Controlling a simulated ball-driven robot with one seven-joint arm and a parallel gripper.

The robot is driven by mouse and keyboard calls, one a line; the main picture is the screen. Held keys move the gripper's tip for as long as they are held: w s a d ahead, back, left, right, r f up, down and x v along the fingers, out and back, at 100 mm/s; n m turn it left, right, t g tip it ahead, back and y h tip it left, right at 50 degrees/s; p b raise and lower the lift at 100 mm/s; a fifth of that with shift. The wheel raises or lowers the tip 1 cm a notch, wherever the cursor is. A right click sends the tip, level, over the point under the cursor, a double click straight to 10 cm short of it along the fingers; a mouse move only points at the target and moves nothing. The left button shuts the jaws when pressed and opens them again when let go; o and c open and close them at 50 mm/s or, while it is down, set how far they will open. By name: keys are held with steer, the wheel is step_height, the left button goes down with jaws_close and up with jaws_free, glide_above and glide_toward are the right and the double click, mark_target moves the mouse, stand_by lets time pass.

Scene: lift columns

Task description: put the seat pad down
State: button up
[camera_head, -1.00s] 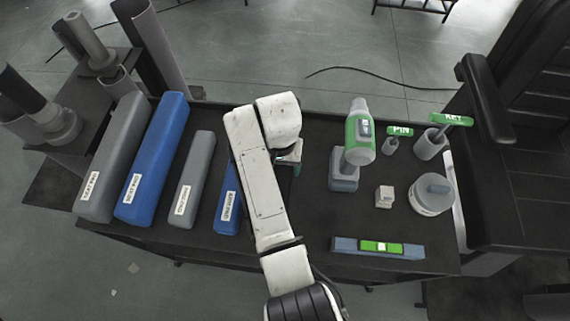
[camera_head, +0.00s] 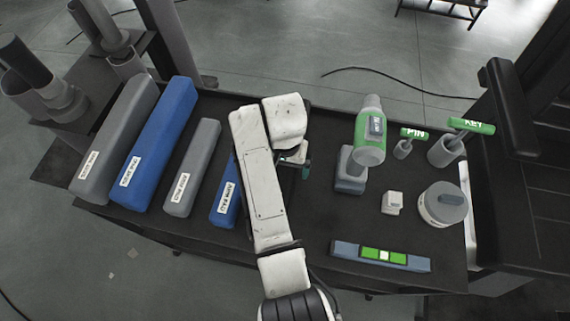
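Several long pads with small white labels lie side by side on the dark table's left half; the labels are too small to read surely. They are a large grey pad (camera_head: 118,135), a large blue pad (camera_head: 158,140), a smaller grey pad (camera_head: 194,165) and a smaller blue pad (camera_head: 225,200). I cannot tell by label which is the seat pad. My white arm partly covers the smaller blue pad. My gripper (camera_head: 300,162) is right of the pads, near the table's middle. It is mostly hidden by my arm, so its fingers and anything between them cannot be made out.
Grey cylinders (camera_head: 55,90) stand back left.

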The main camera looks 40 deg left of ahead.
step_height(320, 180, up, 11)
steer(key=shift+r+p, duration=0.35)
steer(key=shift+r, duration=0.25)
stand_by(0.7)
